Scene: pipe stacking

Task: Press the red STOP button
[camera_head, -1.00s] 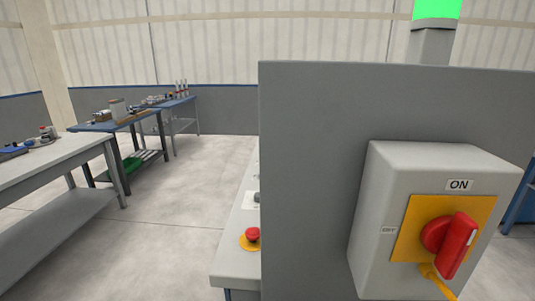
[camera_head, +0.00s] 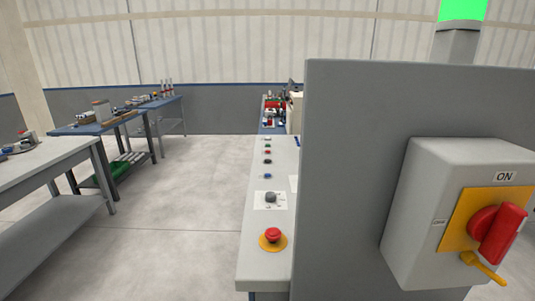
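A red mushroom-shaped button (camera_head: 273,235) on a yellow disc stands near the front end of a narrow grey panel top (camera_head: 258,263), left of a tall grey cabinet wall. No lettering on it can be read. Behind it on the same surface are a grey knob (camera_head: 270,197) on a white plate and several small coloured buttons. Neither of my grippers shows in the view.
A grey switch box (camera_head: 420,220) marked ON, with a red rotary handle (camera_head: 497,233), is on the cabinet wall (camera_head: 345,190) at right. A green lamp (camera_head: 461,10) is lit above. Workbenches (camera_head: 40,170) stand at left. The floor (camera_head: 190,200) between is clear.

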